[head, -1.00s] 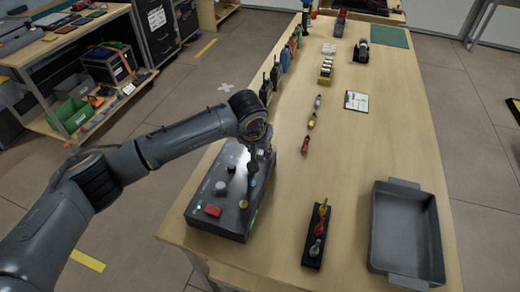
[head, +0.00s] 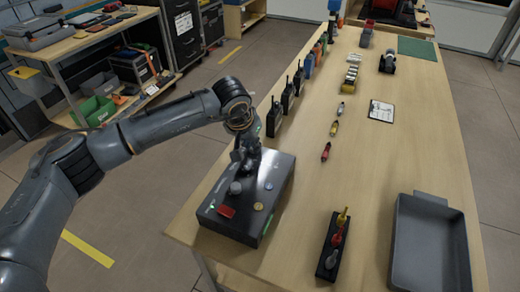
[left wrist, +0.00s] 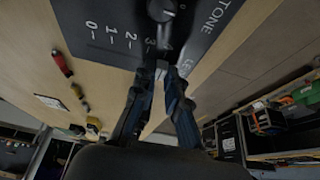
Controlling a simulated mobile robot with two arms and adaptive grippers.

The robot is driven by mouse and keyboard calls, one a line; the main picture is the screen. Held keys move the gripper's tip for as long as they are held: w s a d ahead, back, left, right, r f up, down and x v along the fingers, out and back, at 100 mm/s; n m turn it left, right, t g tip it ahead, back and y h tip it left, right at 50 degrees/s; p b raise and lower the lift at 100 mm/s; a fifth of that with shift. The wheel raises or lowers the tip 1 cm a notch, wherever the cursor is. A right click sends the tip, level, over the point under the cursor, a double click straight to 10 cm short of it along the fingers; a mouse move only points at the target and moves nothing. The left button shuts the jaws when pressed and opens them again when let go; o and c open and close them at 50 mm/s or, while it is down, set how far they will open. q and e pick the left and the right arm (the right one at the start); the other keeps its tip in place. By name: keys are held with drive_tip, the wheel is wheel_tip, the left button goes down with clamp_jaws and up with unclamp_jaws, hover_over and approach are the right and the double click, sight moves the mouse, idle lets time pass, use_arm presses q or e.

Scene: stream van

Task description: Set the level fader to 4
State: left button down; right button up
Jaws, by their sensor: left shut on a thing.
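The dark control box (head: 225,226) sits on the near left part of the wooden table. My left gripper (head: 248,165) reaches down onto the far part of its top. In the left wrist view, the panel (left wrist: 100,14) shows a scale from 0 to 4, a "TONE" label and a partly hidden "LE..." label. My left gripper (left wrist: 161,76) is shut on the small light level fader cap (left wrist: 162,67), close to the 4 mark at the scale's end. The fingers hide most of the cap and its slot, so exact alignment is unclear. My right gripper is out of view.
Several radios stand along the left edge. A grey tray (head: 463,245) and a black holder (head: 325,262) are at right.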

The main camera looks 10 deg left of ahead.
use_arm(q)
drive_tip(key=shift+w+a, duration=0.1)
drive_tip(key=shift+a, duration=0.1)
drive_tip(key=c, duration=1.4)
unclamp_jaws()
drive_tip(key=shift+a, duration=0.1)
drive_tip(key=shift+o, duration=0.2)
drive_tip(key=shift+r, duration=0.25)
drive_tip(key=v, duration=1.1)
drive_tip(key=shift+s+r, duration=0.25)
